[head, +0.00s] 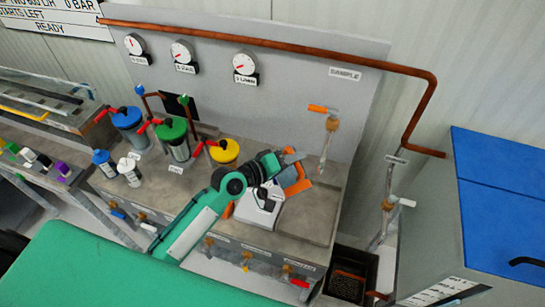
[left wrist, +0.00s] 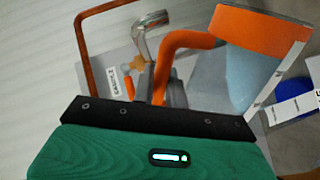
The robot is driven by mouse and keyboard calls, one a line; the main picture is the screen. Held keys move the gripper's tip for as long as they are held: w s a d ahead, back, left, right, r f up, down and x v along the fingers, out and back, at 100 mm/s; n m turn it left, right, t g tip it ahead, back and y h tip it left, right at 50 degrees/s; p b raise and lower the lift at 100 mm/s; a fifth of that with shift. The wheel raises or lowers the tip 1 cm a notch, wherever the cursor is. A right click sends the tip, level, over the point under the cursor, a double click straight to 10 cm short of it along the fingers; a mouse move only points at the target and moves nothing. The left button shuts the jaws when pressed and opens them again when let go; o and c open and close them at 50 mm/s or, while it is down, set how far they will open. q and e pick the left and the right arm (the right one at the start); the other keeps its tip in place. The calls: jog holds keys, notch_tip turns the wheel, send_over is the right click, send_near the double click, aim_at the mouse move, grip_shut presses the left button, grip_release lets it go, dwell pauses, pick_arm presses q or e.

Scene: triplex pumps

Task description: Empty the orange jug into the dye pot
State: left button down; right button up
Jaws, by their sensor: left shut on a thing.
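The orange jug (head: 298,181) is beside my left gripper (head: 285,164), over the right part of the bench. In the left wrist view the jug (left wrist: 258,38) has a broad orange rim, a clear pale body and an orange handle (left wrist: 170,55). My left gripper (left wrist: 160,92) is shut on this handle. The arm and gripper hide part of the jug in the head view. Its contents and exact tilt I cannot tell. Blue-, green- and yellow-lidded pots (head: 174,140) stand left of the gripper. I cannot tell which vessel is the dye pot. My right gripper is not in view.
A white device (head: 258,207) sits on the bench below the left gripper. A tap with an orange handle (head: 325,110) stands behind, under a copper pipe (head: 270,42). Small blue and white bottles (head: 104,162) stand at left. A blue-topped cabinet (head: 500,190) is at right.

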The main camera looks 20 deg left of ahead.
pick_arm(q)
jog(key=shift+w+a+r, duration=0.1)
jog(key=shift+w, duration=0.15)
jog(key=shift+r, duration=0.1)
jog(key=shift+w+a, duration=0.1)
jog(key=shift+a, duration=0.05)
dwell(0.3)
